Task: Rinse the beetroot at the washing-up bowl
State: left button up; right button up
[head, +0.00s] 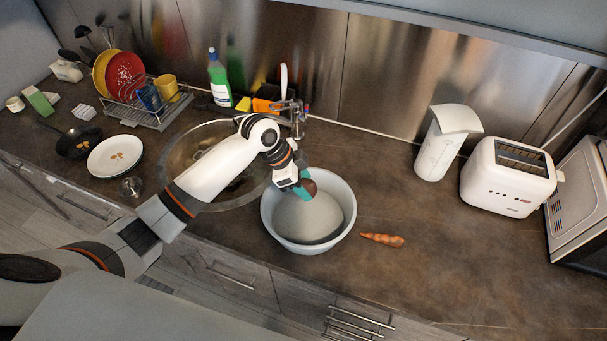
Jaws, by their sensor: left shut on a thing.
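The washing-up bowl (343,237), pale and round, stands on the dark worktop just right of the sink. My left gripper (305,190) is over the back part of the bowl, shut on the beetroot (309,187). The beetroot is small, dark reddish-brown and partly hidden by the gripper's teal fingers. It is above the bowl's inside, and I cannot tell whether it touches the bowl's contents. My right gripper is not in view.
A toaster (507,178) and a white dispenser (440,145) stand at the right. The worktop between carrot and toaster is clear.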

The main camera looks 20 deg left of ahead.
pick_arm(q)
jog(key=shift+a+f, duration=0.1)
jog(key=shift+f, duration=0.65)
notch_tip(320, 180, down, 2)
jog(key=shift+f, duration=0.25)
notch_tip(320, 180, down, 6)
jog(key=shift+f+b, duration=0.15)
jog(key=shift+b, duration=1)
jog(key=shift+f+b, duration=1.15)
jog(key=shift+f, duration=0.25)
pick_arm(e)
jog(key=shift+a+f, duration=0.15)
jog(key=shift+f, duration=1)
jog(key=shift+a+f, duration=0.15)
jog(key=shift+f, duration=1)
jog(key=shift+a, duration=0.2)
